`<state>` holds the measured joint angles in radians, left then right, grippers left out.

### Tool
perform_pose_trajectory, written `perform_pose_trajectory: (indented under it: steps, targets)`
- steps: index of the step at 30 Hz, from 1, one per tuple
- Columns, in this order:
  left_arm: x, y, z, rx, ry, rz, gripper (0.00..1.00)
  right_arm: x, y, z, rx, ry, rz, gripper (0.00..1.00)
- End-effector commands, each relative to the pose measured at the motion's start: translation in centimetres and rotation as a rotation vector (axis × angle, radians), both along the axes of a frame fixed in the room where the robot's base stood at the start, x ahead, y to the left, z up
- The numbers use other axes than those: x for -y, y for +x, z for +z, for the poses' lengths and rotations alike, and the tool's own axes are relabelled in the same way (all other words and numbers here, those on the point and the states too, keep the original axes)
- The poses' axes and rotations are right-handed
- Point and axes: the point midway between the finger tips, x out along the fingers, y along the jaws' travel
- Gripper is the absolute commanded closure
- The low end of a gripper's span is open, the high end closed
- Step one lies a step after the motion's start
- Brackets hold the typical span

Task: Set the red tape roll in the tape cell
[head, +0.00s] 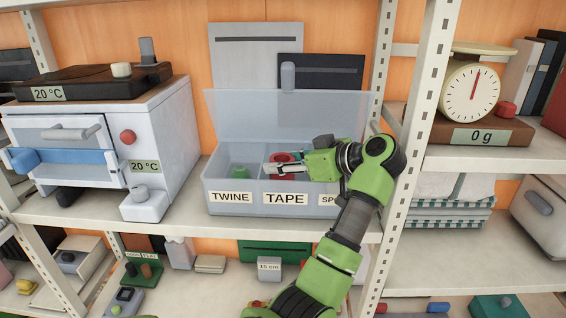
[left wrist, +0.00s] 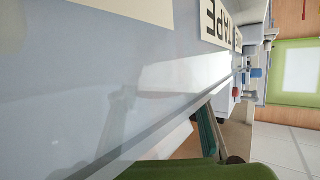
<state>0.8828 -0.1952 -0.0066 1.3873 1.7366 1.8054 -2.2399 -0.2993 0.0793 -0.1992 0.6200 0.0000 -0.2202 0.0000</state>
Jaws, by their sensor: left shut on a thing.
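The clear storage crate (head: 222,202) stands on the middle shelf with its lid raised at the back. Its front carries the labels TWINE, TAPE and one partly hidden, starting "SPO". My left gripper (head: 270,168) reaches in from the right over the TAPE label. It is shut on the red tape roll (head: 281,158), which shows behind the fingers at the tape cell (head: 285,184). The fingers hide part of the roll, so its exact height in the cell is unclear. The left wrist view shows the crate's front wall (left wrist: 90,70) close up, not the fingers.
A green item (head: 238,172) sits in the twine cell. A white oven-like box (head: 100,150) stands to the left. A shelf post (head: 412,120) rises close to the right of my arm. A dial scale (head: 470,95) sits on the right shelf.

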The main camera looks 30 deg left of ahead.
Motion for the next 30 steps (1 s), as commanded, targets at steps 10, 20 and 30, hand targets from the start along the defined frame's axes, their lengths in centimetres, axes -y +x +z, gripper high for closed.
perform_pose_trajectory:
  steps: [10, 20, 30]
  targets:
    - [0.0, 0.0, -0.1, 0.000, 0.000, 0.000, 0.90, 0.0, -0.1, 0.1, -0.001, 0.000, 0.000, 1.00]
    - [0.0, 0.0, -0.6, 0.000, 0.001, -0.001, 0.90, 0.0, -0.1, 0.3, -0.001, 0.000, 0.001, 1.00]
    - [0.0, 0.0, -1.0, 0.000, 0.000, 0.000, 0.90, 0.0, -0.1, 0.5, -0.001, 0.001, 0.001, 1.00]
